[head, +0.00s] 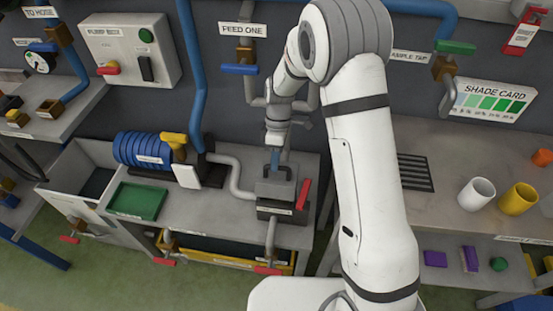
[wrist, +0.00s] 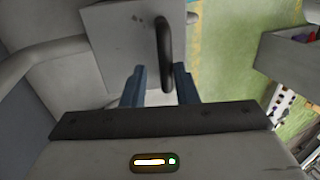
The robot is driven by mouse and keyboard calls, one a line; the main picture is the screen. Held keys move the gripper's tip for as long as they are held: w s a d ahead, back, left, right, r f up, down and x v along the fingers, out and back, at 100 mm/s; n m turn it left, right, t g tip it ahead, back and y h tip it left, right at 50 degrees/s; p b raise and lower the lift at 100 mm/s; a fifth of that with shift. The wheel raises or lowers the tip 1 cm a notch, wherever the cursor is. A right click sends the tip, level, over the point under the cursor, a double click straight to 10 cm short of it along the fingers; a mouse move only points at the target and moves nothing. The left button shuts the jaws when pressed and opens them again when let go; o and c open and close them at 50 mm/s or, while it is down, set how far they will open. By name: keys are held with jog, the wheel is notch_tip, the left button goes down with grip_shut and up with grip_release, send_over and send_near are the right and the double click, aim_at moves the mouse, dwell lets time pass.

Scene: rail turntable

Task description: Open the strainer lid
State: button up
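The strainer (head: 283,207) is a dark box with a label on its front, standing on the bench below my arm. Its grey lid (head: 275,189) lies flat on top and appears closed. A dark arched handle (wrist: 163,45) rises from the lid (wrist: 118,45) in the wrist view. My gripper (head: 276,158) points down at the lid from above. In the wrist view its two blue fingers (wrist: 160,82) are apart, with the near end of the handle between them, closer to the right finger. I see no grip on the handle.
A red lever (head: 302,194) stands just right of the strainer. A grey pipe (head: 235,172) joins from the left. A green tray (head: 137,201) and a blue coiled hose (head: 142,149) are further left. White and yellow cups (head: 477,193) stand on the right bench.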

jog(key=shift+o, duration=0.9)
jog(key=shift+s, duration=0.1)
jog(key=v, duration=0.8)
jog(key=shift+b, duration=0.45)
